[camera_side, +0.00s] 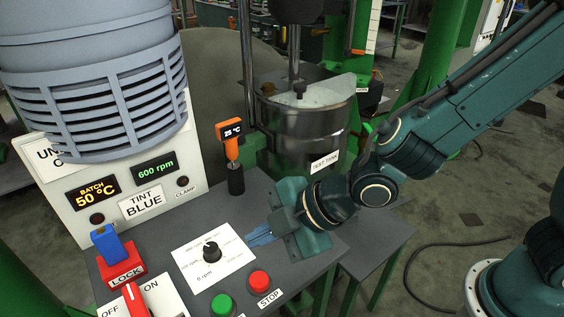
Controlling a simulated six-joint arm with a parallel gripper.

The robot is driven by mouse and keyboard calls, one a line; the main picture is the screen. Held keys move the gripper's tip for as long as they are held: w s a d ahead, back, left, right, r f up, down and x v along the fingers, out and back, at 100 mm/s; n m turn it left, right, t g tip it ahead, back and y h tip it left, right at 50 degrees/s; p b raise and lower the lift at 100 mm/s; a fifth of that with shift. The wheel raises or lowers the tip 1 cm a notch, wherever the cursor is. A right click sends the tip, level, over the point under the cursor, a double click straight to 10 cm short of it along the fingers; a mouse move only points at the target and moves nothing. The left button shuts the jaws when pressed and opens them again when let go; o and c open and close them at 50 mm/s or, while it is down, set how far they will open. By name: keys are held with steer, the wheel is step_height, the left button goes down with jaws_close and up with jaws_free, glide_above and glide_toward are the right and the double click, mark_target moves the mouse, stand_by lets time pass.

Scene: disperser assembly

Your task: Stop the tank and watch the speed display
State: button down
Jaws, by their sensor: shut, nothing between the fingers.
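The speed display (157,169) on the white panel reads 600 rpm in green. The metal tank (308,128) stands behind the bench, with a shaft going down into its pale contents. The red STOP button (260,282) sits at the bench's front, right of the green button (222,304). The black speed knob (211,250) is on a white dial plate marked with rpm values. My gripper (256,238) is shut and empty. It is low over the bench, right of the knob and behind the STOP button, apart from the button.
An orange thermometer (231,142) reading 25 °C stands upright in a black holder between panel and tank. A blue-and-red LOCK switch (118,258) and a red OFF/ON switch (136,299) are at the front left. A batch display (93,193) reads 50 °C.

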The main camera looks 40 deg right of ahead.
steer(key=shift+f, duration=0.15)
glide_toward(255, 278)
steer(key=shift+w+a+f, duration=0.65)
steer(key=shift+w+a, duration=0.25)
steer(key=shift+w, duration=0.1)
steer(key=shift+w+a+f, duration=0.65)
steer(key=shift+w+a, duration=0.2)
steer(key=shift+w, duration=0.1)
steer(key=shift+f, duration=1.3)
stand_by(2.5)
steer(key=shift+r, duration=1.3)
steer(key=shift+r, duration=0.1)
